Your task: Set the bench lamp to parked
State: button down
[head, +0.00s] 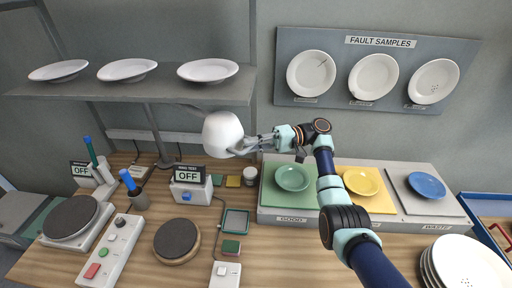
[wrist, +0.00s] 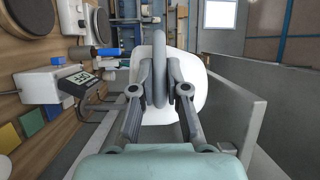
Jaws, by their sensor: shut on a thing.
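The bench lamp has a white rounded shade (head: 223,132) in the head view, hanging in front of the wall just below the right end of the shelf. Its grey post (head: 157,140) rises from the back of the bench at the left. In the wrist view the white shade (wrist: 188,92) fills the middle, with a grey ring-like handle (wrist: 160,65) in front of it. My gripper (head: 252,145) reaches the shade from the right. In the wrist view my gripper (wrist: 160,90) has its fingers shut on the handle. The lamp's joints are mostly hidden.
A shelf (head: 130,93) with several white plates runs above the lamp. The fault samples board (head: 375,68) hangs at the right. Below are test boxes (head: 190,187), sorting trays (head: 290,215) with coloured plates, and a plate stack (head: 460,262).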

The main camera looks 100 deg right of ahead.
jog(key=shift+s+d+f, duration=0.15)
jog(key=shift+d, duration=0.05)
jog(key=c, duration=1.2)
grip_release()
jog(key=shift+s+d, duration=0.2)
jog(key=shift+d, duration=0.05)
jog(key=shift+w+a, duration=0.1)
jog(key=s, duration=0.3)
jog(key=s+d, duration=0.1)
jog(key=s, duration=0.3)
jog(key=shift+s+d, duration=0.2)
